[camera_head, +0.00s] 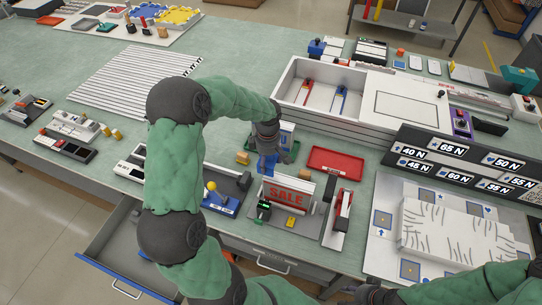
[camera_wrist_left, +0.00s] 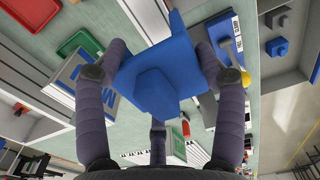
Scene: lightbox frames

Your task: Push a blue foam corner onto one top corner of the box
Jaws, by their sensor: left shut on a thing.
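My left gripper (camera_head: 268,143) is shut on a blue foam corner (camera_head: 266,166), held above the middle of the bench. In the left wrist view, the fingers of my left gripper (camera_wrist_left: 157,68) press on both sides of the blue foam corner (camera_wrist_left: 160,88), which has a square block protruding from it. A sign box with blue letters (camera_wrist_left: 88,88) lies below and left of it in that view. A white, crease-marked block (camera_head: 440,232) lies at the right. I cannot tell for sure which thing is the task's box. My right gripper (camera_head: 375,295) shows only partly at the bottom edge.
A red tray (camera_head: 336,161) and a SALE sign (camera_head: 290,194) stand near my left gripper. A white open-topped case (camera_head: 330,118) is behind it. A dark panel of weight labels (camera_head: 465,166) stands at the right. A drawer (camera_head: 130,255) hangs open at the front left.

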